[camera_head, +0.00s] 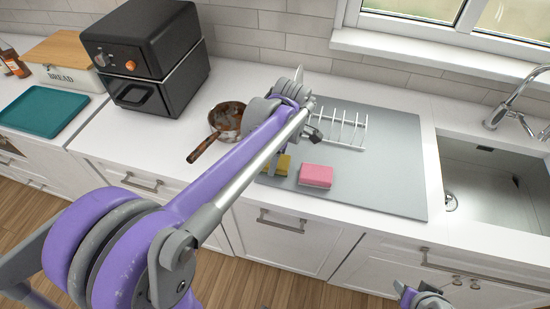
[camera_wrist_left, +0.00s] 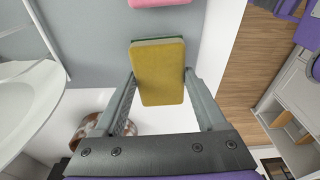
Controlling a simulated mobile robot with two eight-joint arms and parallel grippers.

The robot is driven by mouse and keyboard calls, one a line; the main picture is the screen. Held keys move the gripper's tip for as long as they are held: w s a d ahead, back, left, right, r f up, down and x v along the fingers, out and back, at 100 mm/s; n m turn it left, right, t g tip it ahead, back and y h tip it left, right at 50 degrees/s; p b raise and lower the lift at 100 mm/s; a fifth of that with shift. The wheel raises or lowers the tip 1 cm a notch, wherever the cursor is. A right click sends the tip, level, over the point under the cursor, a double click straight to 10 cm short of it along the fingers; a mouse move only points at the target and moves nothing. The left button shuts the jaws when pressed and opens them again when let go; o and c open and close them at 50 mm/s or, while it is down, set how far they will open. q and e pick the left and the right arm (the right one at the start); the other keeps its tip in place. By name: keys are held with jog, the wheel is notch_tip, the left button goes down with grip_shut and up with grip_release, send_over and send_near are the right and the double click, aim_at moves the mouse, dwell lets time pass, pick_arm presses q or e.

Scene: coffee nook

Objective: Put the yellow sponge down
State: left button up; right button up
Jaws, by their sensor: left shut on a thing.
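The yellow sponge (camera_head: 283,166) has a green layer and is partly hidden behind my left arm in the head view. In the left wrist view the yellow sponge (camera_wrist_left: 160,78) sits between both fingers of my left gripper (camera_wrist_left: 158,85), which is shut on it. In the head view my left gripper (camera_head: 277,160) is over the front left part of the grey mat (camera_head: 385,195). I cannot tell whether the sponge touches the mat. Part of my right arm's end (camera_head: 425,297) shows at the bottom edge; its jaws are not clear.
A pink sponge (camera_head: 316,176) lies on the mat just right of the yellow one. A white dish rack (camera_head: 340,128) stands behind. A rusty pan (camera_head: 228,118) is left of the mat, and the sink (camera_head: 490,180) is right. The mat's front right is clear.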

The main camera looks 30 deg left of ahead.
aim_at(280, 163)
pick_arm(q)
jog(key=shift+f, duration=0.15)
jog(key=shift+f+b, duration=0.3)
jog(key=shift+f, duration=0.1)
jog(key=o, duration=1.1)
jog(key=shift+o, duration=0.2)
notch_tip(280, 163, up, 11)
jog(key=d, duration=0.2)
jog(key=s+d+f+m+t+h, duration=0.1)
jog(key=s+d+f+m+t, duration=0.1)
jog(key=s+f+m, duration=0.4)
jog(key=s+d+f+m+t, duration=0.3)
jog(key=s+f+m, duration=0.4)
jog(key=m, duration=0.8)
jog(key=shift+s+f+t+h+p, duration=0.15)
jog(key=shift+s+t+h+p, duration=0.35)
jog(key=shift+s, duration=0.4)
jog(key=shift+a, duration=0.1)
jog(key=shift+c, duration=0.2)
